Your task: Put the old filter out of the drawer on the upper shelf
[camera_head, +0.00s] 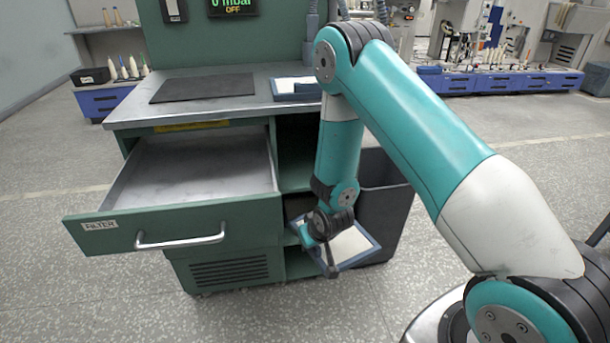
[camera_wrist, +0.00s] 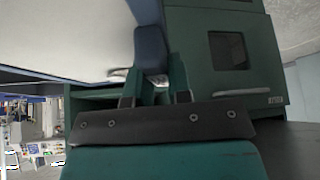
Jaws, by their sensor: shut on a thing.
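My gripper (camera_head: 322,240) is shut on the edge of a flat, blue-framed filter (camera_head: 354,246) with an off-white face, in front of the cabinet's open shelf bay. In the wrist view the fingers (camera_wrist: 156,92) pinch its blue frame (camera_wrist: 151,48), and its pale face (camera_wrist: 65,35) fills the upper left. The drawer (camera_head: 185,217), labelled FILTER, is pulled out and looks empty. The upper shelf (camera_head: 294,184) shows to the right of the drawer, partly hidden by my arm. A second blue-framed filter (camera_head: 297,91) lies on the bench top.
A dark grey bin (camera_head: 388,205) stands right of the cabinet, close behind the held filter. A lower shelf (camera_head: 300,266) lies below the upper one. A dark mat (camera_head: 203,87) lies on the bench top. The display above reads OFF. Floor in front is clear.

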